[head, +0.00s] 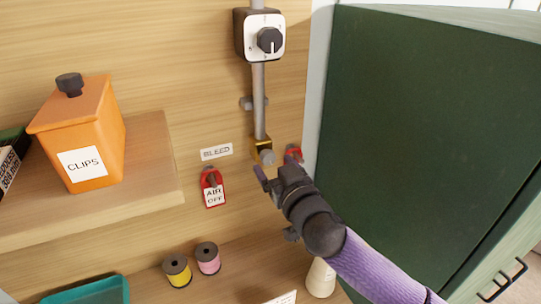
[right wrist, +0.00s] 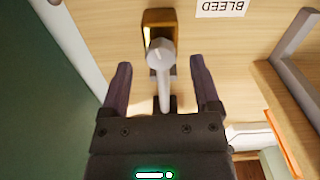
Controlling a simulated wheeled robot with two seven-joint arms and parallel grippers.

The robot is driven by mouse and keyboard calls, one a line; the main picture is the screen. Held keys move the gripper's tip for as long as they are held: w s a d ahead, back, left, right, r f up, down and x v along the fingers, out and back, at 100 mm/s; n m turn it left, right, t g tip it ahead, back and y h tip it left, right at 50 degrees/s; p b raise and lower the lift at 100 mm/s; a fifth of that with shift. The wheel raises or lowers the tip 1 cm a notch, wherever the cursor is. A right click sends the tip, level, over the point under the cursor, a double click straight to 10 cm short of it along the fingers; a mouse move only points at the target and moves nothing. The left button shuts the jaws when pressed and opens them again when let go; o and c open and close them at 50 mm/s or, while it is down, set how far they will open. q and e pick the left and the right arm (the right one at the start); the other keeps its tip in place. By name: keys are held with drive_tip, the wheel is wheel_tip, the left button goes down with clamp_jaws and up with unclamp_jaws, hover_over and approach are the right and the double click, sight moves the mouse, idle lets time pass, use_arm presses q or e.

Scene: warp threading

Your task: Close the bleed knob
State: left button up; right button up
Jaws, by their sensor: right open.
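The bleed knob (head: 266,157) is a small grey knob on a brass fitting (head: 261,144) at the bottom of a grey pipe on the wooden wall. The white BLEED label (head: 216,152) is to its left. My right gripper (head: 274,172) is open, just below and in front of the knob in the head view. In the right wrist view, the knob (right wrist: 160,54) and its grey stem show between the two spread fingers (right wrist: 160,78), with a gap on each side. I cannot tell the exact depth of the fingers. My left gripper is out of view.
A red AIR OFF tag (head: 213,188) hangs left of my right gripper, and another red piece (head: 293,153) is just right of the knob. A dial box (head: 264,38) is above. A dark green cabinet (head: 430,130) stands close on the right. An orange CLIPS box (head: 85,135) sits on a shelf.

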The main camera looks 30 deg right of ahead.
drive_tip(key=shift+w, duration=1.25)
clamp_jaws()
